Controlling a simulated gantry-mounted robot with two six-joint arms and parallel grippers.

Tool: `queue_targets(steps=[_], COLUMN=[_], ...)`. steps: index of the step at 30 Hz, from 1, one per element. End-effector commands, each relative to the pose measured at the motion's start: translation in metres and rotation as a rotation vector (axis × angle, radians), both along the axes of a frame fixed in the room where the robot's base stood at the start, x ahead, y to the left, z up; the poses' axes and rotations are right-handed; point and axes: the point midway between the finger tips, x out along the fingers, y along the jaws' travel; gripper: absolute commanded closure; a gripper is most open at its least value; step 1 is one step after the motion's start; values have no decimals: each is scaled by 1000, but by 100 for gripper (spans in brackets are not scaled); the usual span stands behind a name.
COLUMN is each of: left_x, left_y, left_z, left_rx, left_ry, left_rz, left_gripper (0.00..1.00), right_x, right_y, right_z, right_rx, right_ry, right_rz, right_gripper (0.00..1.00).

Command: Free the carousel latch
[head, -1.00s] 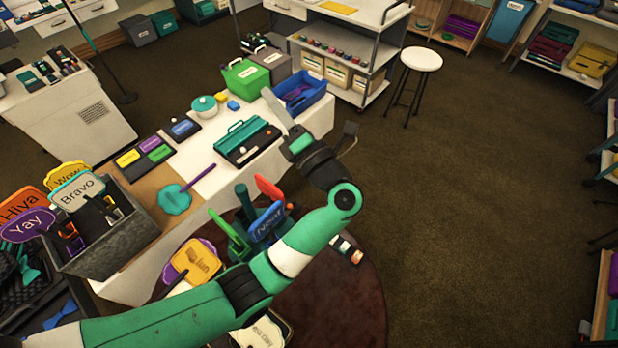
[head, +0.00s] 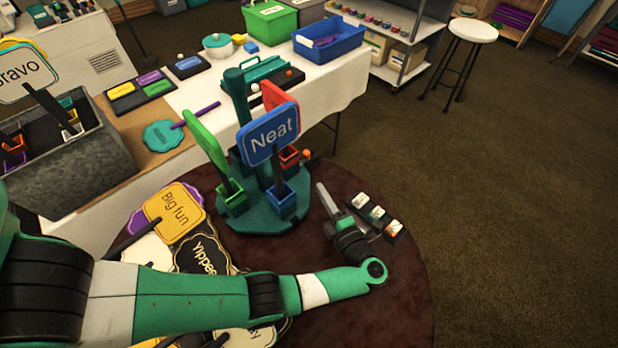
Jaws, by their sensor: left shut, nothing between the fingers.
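The teal carousel (head: 262,217) stands on a round dark red table, with a central post and small holders. It carries a blue "Neat" sign (head: 270,134), a green sign (head: 205,140) and a red sign partly behind the blue one. My left gripper (head: 323,190) is shut and empty, just right of the carousel base and apart from it in the picture. A small dark part with an orange knob (head: 306,154) shows at the carousel's right rear; I cannot tell whether it is the latch. My right gripper is out of view.
A dark strip with several pale tiles (head: 377,213) lies right of my left gripper. Loose signs, including "Big fun" (head: 174,212) and "Yippee" (head: 203,254), lie left of the carousel. A grey bin (head: 75,170) and white-clothed table (head: 345,82) stand behind. The round table's front right (head: 400,290) is clear.

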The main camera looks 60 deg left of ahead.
Motion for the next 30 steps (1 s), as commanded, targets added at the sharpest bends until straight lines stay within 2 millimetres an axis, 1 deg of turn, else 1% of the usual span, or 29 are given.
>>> queue_targets(steps=[1,10,14,17,24,27,30], left_x=[0,1,0,0,0,1,1], left_y=[0,0,6,19,65,82,93], left_z=[-2,0,-1,-1,-4,-4,-4], left_rx=[0,0,0,1,0,0,0], left_ry=[-1,-2,-2,-3,-3,-2,-3], left_rz=[-1,-1,0,2,3,3,1], left_gripper=[100,100,100,100,100,100,100], right_x=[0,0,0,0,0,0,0], right_y=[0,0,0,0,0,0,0], right_z=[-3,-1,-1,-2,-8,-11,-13], right_rx=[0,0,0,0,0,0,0], right_ry=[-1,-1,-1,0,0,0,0], right_rz=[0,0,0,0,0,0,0], right_gripper=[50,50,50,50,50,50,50])
